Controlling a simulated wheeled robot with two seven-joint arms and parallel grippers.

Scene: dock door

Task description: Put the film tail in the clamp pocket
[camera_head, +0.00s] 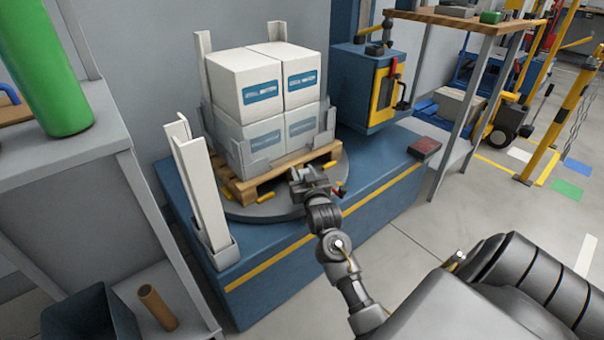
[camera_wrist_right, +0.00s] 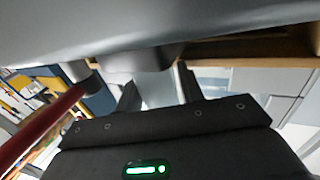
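My right gripper (camera_head: 308,178) is at the front edge of the round turntable (camera_head: 262,212), by the front corner of the wooden pallet (camera_head: 238,188). In the right wrist view its two fingers (camera_wrist_right: 158,92) stand apart with a pale patch between them. I cannot tell whether that patch is film or background. A red-tipped part (camera_head: 340,190) is just right of the gripper; a red bar (camera_wrist_right: 40,125) crosses the left of the wrist view. The film tail and the clamp pocket cannot be made out clearly. My left gripper is not in view.
Stacked white boxes (camera_head: 245,85) stand on the pallet. White corner posts (camera_head: 200,190) lean at the left of the blue base (camera_head: 270,270). A blue and yellow carriage (camera_head: 380,85) stands behind at right. A dark red box (camera_head: 424,147) lies on the base. A shelf with a green roll (camera_head: 55,75) is at left.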

